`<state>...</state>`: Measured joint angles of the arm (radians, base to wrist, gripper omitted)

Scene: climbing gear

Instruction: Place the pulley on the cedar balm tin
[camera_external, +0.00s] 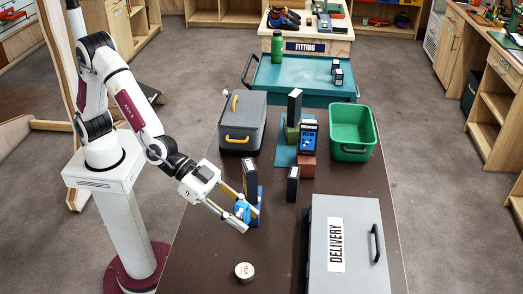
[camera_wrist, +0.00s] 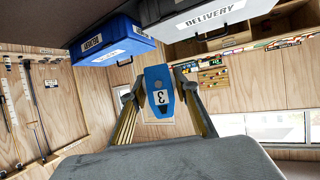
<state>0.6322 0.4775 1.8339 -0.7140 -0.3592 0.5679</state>
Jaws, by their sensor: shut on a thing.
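The blue pulley (camera_external: 242,211) is held between the fingertips of my gripper (camera_external: 241,215), above the dark table. In the wrist view, the pulley (camera_wrist: 158,78) shows as a blue piece with a white label reading 3, between the two fingers of my gripper (camera_wrist: 160,88). The cedar balm tin (camera_external: 245,271) is a small, round, pale tin lying on the table near its front. In the external picture it is below the pulley and apart from it. I cannot make out the tin in the wrist view.
A grey DELIVERY case (camera_external: 355,245) stands right of the tin. A dark upright box (camera_external: 250,178) is close behind my gripper. A grey toolbox (camera_external: 242,128), a green bin (camera_external: 352,133) and several small boxes stand farther back. Table around the tin looks clear.

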